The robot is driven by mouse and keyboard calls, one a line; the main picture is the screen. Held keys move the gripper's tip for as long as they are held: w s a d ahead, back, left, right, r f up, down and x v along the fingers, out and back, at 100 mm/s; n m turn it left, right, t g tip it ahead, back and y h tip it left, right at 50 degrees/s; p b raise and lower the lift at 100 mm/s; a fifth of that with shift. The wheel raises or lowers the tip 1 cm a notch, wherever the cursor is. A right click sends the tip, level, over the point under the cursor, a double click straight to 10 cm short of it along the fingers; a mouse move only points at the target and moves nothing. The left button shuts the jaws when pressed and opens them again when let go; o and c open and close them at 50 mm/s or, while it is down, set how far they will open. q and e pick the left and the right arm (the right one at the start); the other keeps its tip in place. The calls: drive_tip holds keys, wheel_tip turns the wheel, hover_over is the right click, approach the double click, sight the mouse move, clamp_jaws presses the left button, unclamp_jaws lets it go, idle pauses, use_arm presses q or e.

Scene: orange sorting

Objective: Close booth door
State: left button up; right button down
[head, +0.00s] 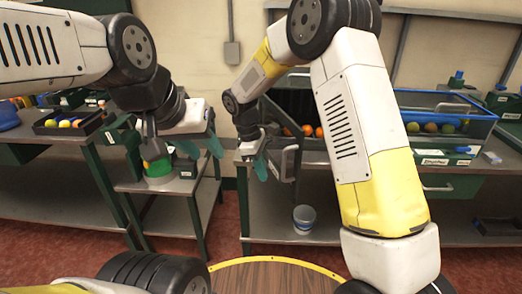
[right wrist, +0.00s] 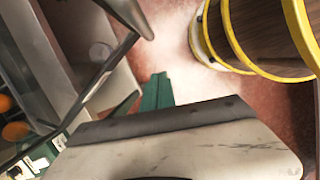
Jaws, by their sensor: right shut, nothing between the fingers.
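The booth (head: 292,100) is a dark box on the back bench with oranges (head: 309,130) inside. Its door (head: 273,148) appears to stand open, swung out over the bench front, with a grey bar handle (head: 286,163).
A green round container (head: 158,168) stands on the side table. A blue-rimmed bin (head: 440,112) of fruit is at right. A tray of fruit (head: 70,122) is at left. A grey bucket (head: 304,218) stands on the lower shelf. My right arm hides part of the bench.

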drive_tip(key=d, duration=0.4)
drive_tip(key=shift+s+r, duration=0.3)
drive_tip(key=shift+s, duration=0.05)
